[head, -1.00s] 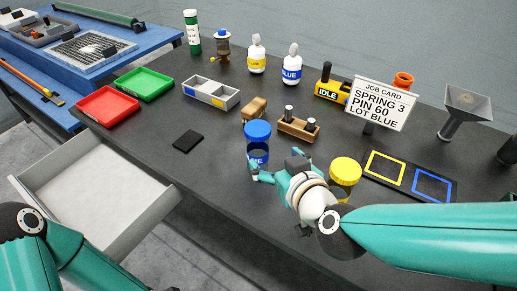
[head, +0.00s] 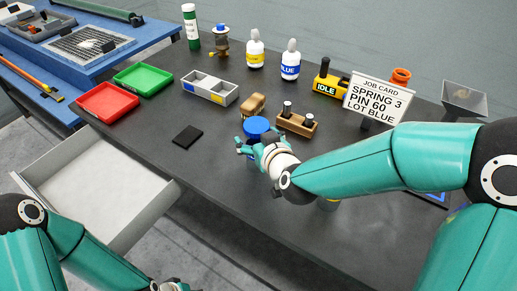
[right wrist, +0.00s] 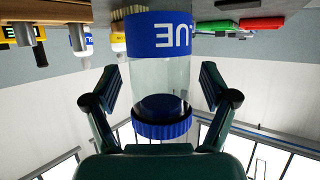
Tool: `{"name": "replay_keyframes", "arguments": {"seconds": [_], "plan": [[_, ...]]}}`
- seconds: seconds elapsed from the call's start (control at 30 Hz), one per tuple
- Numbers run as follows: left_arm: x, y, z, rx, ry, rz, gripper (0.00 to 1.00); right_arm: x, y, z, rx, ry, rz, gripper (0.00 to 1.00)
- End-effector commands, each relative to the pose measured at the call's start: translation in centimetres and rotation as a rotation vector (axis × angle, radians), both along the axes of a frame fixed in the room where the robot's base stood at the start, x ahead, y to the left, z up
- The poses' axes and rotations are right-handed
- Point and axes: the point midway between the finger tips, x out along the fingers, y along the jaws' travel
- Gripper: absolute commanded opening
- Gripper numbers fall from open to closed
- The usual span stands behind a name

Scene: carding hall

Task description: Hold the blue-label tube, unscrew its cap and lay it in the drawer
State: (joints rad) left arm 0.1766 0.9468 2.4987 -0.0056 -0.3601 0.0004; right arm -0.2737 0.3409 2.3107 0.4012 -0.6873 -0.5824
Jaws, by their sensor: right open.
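The blue-label tube stands upright on the dark table; its blue cap (head: 256,125) shows above my right gripper (head: 256,147). In the right wrist view, which is upside down, the clear tube (right wrist: 162,75) with its blue label and blue cap (right wrist: 162,130) lies between the fingers. My right gripper (right wrist: 160,100) is open, one finger on each side, with gaps to the tube. The cap is on the tube. The open drawer (head: 160,213) is empty at the left. My left gripper (head: 170,286) shows only partly at the bottom edge; its fingers are unclear.
A wooden holder with dark pegs (head: 297,124) and a brown block (head: 253,105) stand just behind the tube. A black pad (head: 187,139) lies to its left. The job card (head: 380,100) stands at right.

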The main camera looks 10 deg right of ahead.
Motion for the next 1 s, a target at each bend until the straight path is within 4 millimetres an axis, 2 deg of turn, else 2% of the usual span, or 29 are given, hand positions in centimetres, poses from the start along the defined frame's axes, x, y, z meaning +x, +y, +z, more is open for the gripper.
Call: {"name": "replay_keyframes", "arguments": {"seconds": [0.27, 0.6, 0.7, 1.0], "plan": [[0.0, 0.0, 0.02, 0.0, 0.0, 0.0, 0.4, 0.3, 0.08, -0.1, 0.001, -0.001, 0.001, 0.83], [0.0, 0.0, 0.02, 0.0, 0.0, 0.0, 0.4, 0.27, 0.1, -0.1, 0.0, 0.0, 0.001, 0.26], [0.0, 0.0, 0.02, 0.0, 0.0, 0.0, 0.4, 0.27, 0.1, -0.07, 0.001, -0.001, 0.001, 0.13], [0.0, 0.0, 0.13, 0.0, 0.0, 0.0, 0.4, 0.29, 0.09, 0.28, 0.001, -0.002, 0.001, 0.13]]}}
